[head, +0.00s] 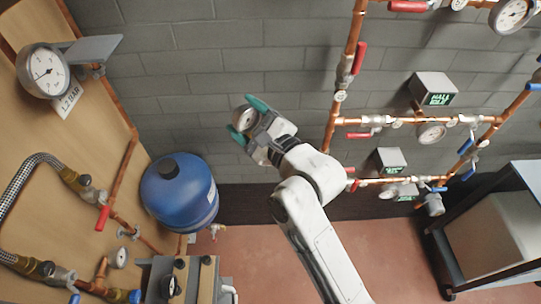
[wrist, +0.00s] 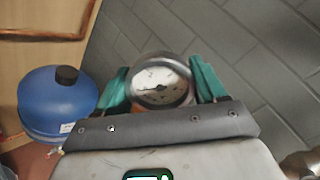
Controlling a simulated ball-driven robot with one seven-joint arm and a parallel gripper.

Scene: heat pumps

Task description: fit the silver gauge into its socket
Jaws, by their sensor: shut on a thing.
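My gripper (head: 247,119) is shut on the silver gauge (head: 245,121), in front of the grey block wall in the head view. In the wrist view the gauge (wrist: 161,84) sits between the two teal fingertips. Its white dial with a dark needle faces the camera, and its rim is silver. The gauge's underside and stem are hidden. I cannot tell which fitting is its socket. The gauge is in the air, apart from the pipes and the board.
A wooden board (head: 95,140) at left carries copper pipes and a large gauge (head: 43,71). A blue tank (head: 180,192) stands below left of my gripper. Copper pipes with valves (head: 372,119) run along the wall at right. A dark-framed cart (head: 455,240) stands at lower right.

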